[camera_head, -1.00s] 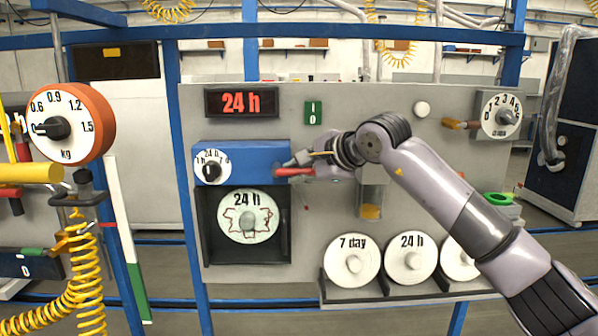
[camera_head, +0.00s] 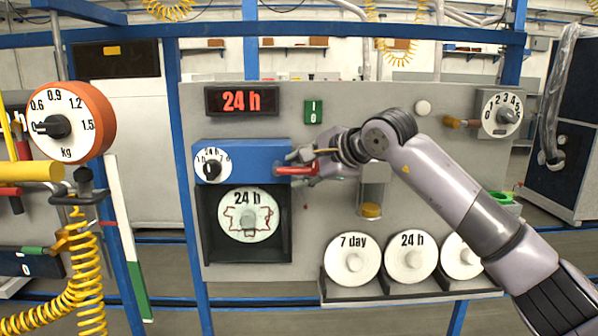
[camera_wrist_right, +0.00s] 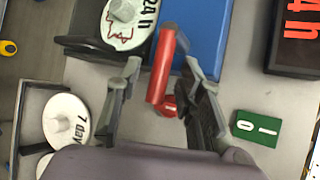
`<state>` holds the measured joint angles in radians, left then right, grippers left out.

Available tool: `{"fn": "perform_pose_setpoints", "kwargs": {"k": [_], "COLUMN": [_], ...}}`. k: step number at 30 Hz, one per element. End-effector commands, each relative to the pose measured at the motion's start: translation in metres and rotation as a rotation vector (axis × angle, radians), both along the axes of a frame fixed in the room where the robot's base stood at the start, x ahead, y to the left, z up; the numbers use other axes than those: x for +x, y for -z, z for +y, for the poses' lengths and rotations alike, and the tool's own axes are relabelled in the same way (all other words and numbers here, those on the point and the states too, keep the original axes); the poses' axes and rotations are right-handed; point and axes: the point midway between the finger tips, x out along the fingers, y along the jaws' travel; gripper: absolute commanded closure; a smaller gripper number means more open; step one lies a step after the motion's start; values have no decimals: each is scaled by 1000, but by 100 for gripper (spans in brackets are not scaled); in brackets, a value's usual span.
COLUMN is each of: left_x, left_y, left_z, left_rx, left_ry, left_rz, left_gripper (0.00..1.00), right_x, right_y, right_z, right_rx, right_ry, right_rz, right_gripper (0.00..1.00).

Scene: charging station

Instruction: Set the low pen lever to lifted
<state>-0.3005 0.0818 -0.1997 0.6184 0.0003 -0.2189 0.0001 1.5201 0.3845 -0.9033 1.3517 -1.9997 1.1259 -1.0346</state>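The pen lever is a red bar (camera_head: 293,170) that sticks out at the right edge of the blue recorder housing (camera_head: 242,150). It lies roughly level in the head view. My right gripper (camera_head: 300,169) comes from the right, with one finger above the bar and one below. In the right wrist view the red lever (camera_wrist_right: 163,68) stands between the two open fingers (camera_wrist_right: 161,72), with a gap on the left side. Contact on the right side is hard to tell. A red pivot piece (camera_wrist_right: 169,106) shows behind it. My left gripper is not in view.
Below the housing is a chart disc (camera_head: 249,213) marked 24 h. A dial (camera_head: 212,166) is on the housing's left. A display (camera_head: 241,101) and a green switch (camera_head: 313,112) are above. Several white discs stand on a rack (camera_head: 410,292) at the lower right.

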Motion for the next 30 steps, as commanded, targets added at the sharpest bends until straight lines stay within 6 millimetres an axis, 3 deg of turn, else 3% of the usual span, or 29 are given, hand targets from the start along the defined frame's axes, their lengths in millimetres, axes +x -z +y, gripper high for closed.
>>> {"fn": "perform_pose_setpoints", "kwargs": {"k": [15, 30], "left_x": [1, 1], "left_y": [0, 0], "left_z": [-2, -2], "left_rx": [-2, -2], "left_ry": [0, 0], "left_rz": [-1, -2], "left_gripper": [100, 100], "right_x": [-68, -76], "right_y": [-46, -49], "right_z": [-54, -57], "right_rx": [-2, 6], "right_ry": [1, -6], "right_rz": [-2, 3], "right_gripper": [65, 65]}}
